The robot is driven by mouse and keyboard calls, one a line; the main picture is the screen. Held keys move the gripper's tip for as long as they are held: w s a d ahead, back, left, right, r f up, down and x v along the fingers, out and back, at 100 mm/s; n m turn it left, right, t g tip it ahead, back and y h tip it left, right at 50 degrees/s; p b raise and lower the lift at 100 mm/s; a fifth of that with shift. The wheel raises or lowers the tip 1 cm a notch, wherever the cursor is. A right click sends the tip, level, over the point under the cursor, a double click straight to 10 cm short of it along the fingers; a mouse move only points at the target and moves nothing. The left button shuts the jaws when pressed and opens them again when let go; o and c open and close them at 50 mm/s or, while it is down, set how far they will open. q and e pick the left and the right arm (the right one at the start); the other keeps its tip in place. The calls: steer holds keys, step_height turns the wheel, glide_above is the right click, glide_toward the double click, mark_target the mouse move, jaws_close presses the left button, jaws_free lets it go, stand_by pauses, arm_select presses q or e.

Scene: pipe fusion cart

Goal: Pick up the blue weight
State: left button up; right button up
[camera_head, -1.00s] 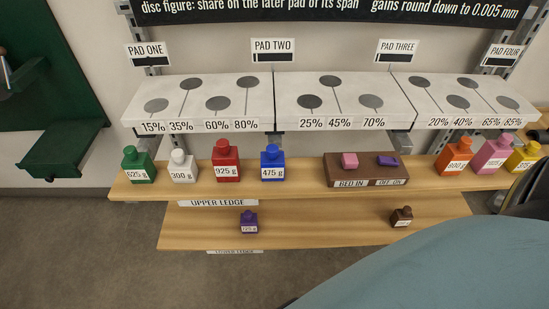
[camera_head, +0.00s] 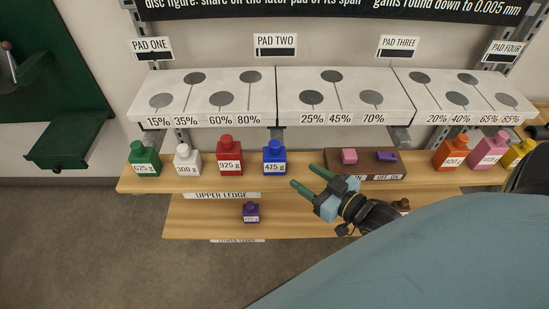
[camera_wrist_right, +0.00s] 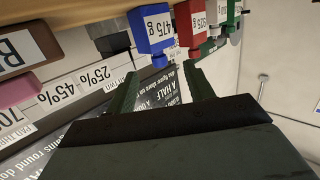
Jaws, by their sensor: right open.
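The blue weight (camera_head: 274,160), labelled 475 g, stands upright on the upper ledge, right of the red weight (camera_head: 229,160). My right gripper (camera_head: 302,176) is in front of the ledge, just right of and nearer than the blue weight. Its green fingers are apart and empty, pointing toward the blue weight's side of the ledge. In the right wrist view the blue weight (camera_wrist_right: 152,30) appears upside down above the open fingers (camera_wrist_right: 162,74), apart from them. My left gripper is not in view.
A green weight (camera_head: 144,160) and a white weight (camera_head: 187,162) stand further left. A purple weight (camera_head: 251,213) sits on the lower ledge. The white disc pads (camera_head: 295,105) overhang behind.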

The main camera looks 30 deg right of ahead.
mark_target(279, 149)
steer(key=shift+t+y, duration=0.3)
steer(key=shift+t, duration=0.5)
steer(key=shift+d+r+b+x, duration=0.15)
steer(key=shift+b+x, duration=0.05)
steer(key=shift+x, duration=1.95)
steer(key=shift+d+r+b+x, duration=0.15)
steer(key=shift+x, duration=2)
steer(key=shift+d+r+b+x, duration=0.1)
steer(key=shift+d+b+x, duration=0.1)
steer(key=shift+x, duration=1.95)
steer(key=shift+c, duration=0.2)
jaws_close()
steer(key=shift+w+r, duration=0.1)
